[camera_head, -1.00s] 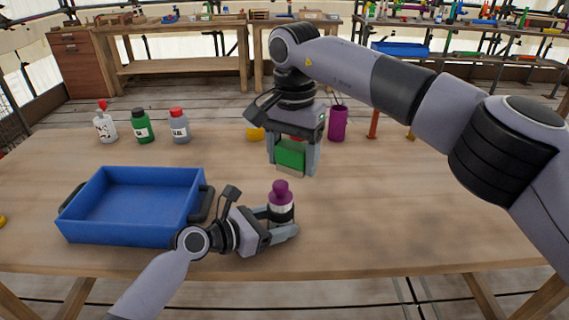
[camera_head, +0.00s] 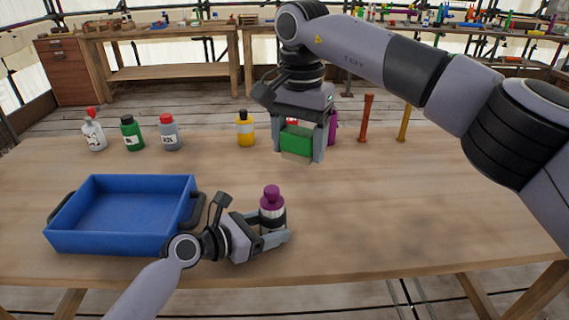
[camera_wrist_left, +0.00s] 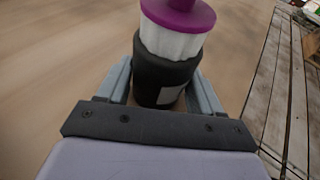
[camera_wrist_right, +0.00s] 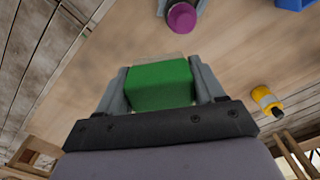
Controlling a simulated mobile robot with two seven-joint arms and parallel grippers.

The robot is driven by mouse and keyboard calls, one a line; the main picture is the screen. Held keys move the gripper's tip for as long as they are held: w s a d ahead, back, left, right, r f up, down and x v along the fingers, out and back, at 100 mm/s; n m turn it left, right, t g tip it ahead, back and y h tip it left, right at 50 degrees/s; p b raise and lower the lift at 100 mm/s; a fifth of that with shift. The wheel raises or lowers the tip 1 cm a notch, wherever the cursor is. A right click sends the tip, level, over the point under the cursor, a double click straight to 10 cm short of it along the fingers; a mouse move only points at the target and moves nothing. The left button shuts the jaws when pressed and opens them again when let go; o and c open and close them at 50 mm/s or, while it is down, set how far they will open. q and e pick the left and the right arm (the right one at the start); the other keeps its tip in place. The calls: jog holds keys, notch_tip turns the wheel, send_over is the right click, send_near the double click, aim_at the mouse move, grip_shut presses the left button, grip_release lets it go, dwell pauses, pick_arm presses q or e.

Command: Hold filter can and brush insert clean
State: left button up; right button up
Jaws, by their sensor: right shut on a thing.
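A dark filter can (camera_head: 273,219) stands upright near the table's front. A white pleated insert (camera_wrist_left: 172,42) with a purple cap (camera_head: 271,192) sticks out of its top. My left gripper (camera_head: 277,231) has one finger on each side of the can, close to its wall. Contact is unclear, and the fingertips are partly hidden behind the can in the left wrist view. My right gripper (camera_head: 299,155) is shut on a green brush (camera_head: 297,140) with pale bristles (camera_head: 297,156) along its lower edge. It holds the brush in the air, above and behind the can, apart from the insert.
A blue tray (camera_head: 60,236) stands left of my left gripper. White, green (camera_head: 132,133) and grey (camera_head: 169,133) bottles stand at the back left, a yellow bottle (camera_head: 245,130) at the back middle. A purple cup (camera_head: 333,128) is partly behind my right gripper.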

pick_arm(q)
jog(key=o, duration=0.4)
jog(key=shift+c, duration=0.2)
jog(key=shift+a, duration=0.1)
